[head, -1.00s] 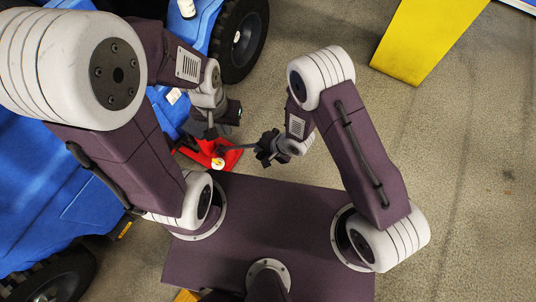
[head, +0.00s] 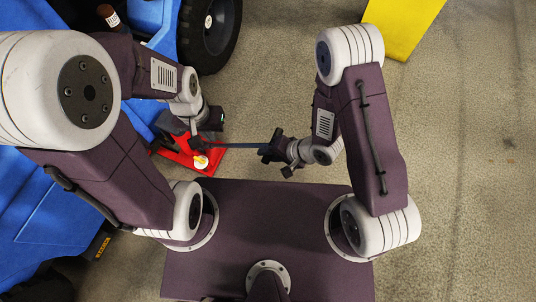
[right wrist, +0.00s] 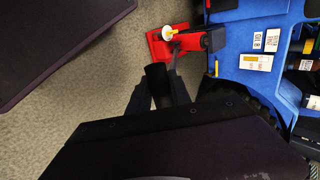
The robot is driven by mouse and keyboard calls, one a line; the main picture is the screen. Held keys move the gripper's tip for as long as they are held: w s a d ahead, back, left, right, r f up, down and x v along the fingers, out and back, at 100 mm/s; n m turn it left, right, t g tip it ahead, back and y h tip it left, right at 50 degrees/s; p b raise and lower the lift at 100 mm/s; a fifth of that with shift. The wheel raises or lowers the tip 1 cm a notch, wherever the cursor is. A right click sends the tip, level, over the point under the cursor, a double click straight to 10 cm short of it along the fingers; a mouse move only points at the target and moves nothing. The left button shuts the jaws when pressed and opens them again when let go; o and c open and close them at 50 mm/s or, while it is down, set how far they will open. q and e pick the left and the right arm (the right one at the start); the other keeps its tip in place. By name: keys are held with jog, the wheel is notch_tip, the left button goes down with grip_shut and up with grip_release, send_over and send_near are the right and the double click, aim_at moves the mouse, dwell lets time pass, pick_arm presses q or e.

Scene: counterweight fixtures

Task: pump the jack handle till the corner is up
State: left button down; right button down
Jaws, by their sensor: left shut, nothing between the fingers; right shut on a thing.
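The red jack (head: 212,163) sits on the floor beside the blue vehicle (head: 60,195); a white-and-yellow round part (head: 201,161) shows on it. Its handle (head: 240,146) reaches out to the right in the head view. My right gripper (head: 273,152) is shut on the handle's outer end. In the right wrist view, the handle's black grip (right wrist: 156,80) lies between the fingers (right wrist: 158,96), with the jack (right wrist: 178,43) beyond. My left gripper (head: 198,136) is shut and empty, right over or beside the jack body; contact cannot be told. The jack's lifting point is hidden.
A black wheel (head: 209,32) of the vehicle stands above the jack in the head view. A brown bottle (head: 109,17) is on the vehicle. A yellow block (head: 405,25) lies at the upper right. Floor to the right is clear.

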jog(key=w+a+r+g+h+p, duration=0.1)
jog(key=w+a+r+h+p, duration=0.2)
jog(key=a+r+p, duration=0.85)
jog(key=s+d+f+y+b, duration=0.1)
jog(key=d+f+b, duration=0.2)
jog(key=f, duration=0.1)
jog(key=s+d+f+y+b, duration=0.1)
jog(key=d+f+b, duration=0.7)
jog(key=shift+s+d+t+y, duration=0.2)
jog(key=shift+s+t+y, duration=0.2)
jog(key=shift+s+d+b, duration=0.1)
jog(key=shift+b, duration=0.3)
jog(key=shift+r, duration=0.25)
jog(key=shift+r, duration=0.1)
